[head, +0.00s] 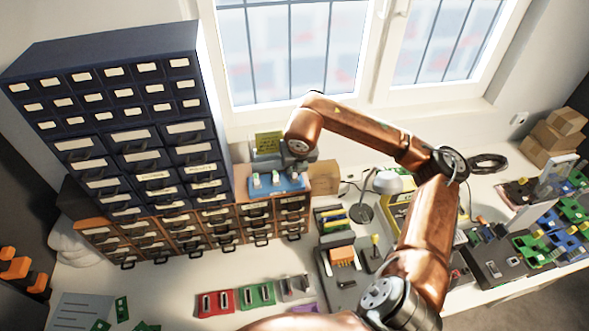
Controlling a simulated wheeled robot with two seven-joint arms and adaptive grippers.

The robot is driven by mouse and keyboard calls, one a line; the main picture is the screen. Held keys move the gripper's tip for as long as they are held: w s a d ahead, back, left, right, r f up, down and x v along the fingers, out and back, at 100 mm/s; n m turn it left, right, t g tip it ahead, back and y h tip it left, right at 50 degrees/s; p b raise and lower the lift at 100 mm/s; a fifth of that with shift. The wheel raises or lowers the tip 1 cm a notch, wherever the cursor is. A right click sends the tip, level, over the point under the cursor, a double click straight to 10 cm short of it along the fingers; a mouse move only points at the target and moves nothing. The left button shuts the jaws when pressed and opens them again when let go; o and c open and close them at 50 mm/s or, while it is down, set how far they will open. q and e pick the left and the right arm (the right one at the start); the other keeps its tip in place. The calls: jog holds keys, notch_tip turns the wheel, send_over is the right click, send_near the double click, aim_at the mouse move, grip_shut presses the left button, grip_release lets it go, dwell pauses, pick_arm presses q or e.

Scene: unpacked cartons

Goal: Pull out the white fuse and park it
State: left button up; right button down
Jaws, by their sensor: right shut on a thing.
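A blue fuse block (264,191) sits on top of the low brown drawer cabinet, with small white upright pieces on it, likely fuses. One white fuse (275,179) stands near its middle, another white piece (256,181) to its left. My right arm reaches in from the lower right and bends down over the block. My right gripper (277,168) is small and partly hidden by its own wrist. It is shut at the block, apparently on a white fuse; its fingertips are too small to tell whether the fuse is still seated. My left gripper is out of view.
A tall dark blue drawer cabinet (120,120) rises close on the left. A yellow note (268,142) stands behind the block. Red (216,302) and green (257,295) holders lie on the white bench in front. A lamp and several trays crowd the right.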

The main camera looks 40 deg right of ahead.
jog(key=shift+f, duration=0.1)
jog(key=c, duration=1.9)
grip_release()
jog(key=v, duration=1.2)
